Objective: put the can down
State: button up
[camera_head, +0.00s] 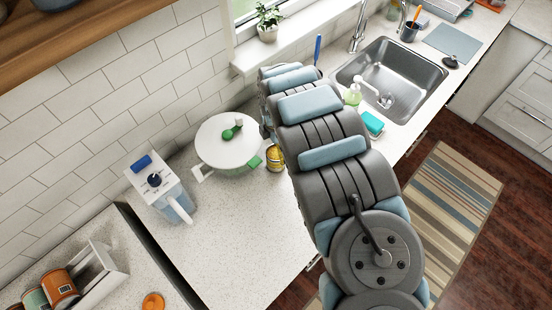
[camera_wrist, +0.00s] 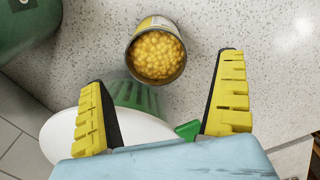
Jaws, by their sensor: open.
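The can (camera_wrist: 157,52) is open-topped and full of yellow corn-like pieces. It stands on the speckled countertop (camera_wrist: 270,50), just beyond and between my fingertips in the wrist view. My gripper (camera_wrist: 165,72) is open, with its two yellow-padded fingers apart on either side and nothing held between them. In the head view the can (camera_head: 275,158) shows next to the green pot, close beside my arm. My gripper is mostly hidden behind my arm there.
A green pot with a white lid (camera_head: 220,138) stands left of the can. A white-and-blue appliance (camera_head: 160,185) stands farther left. A sink (camera_head: 390,80), soap bottle (camera_head: 353,95) and teal sponge (camera_head: 373,123) lie to the right. The front counter is clear.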

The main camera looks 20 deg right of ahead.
aim_at(275, 152)
jog(key=shift+w+f, duration=0.2)
jog(key=shift+f, duration=2.8)
jog(key=c, duration=1.3)
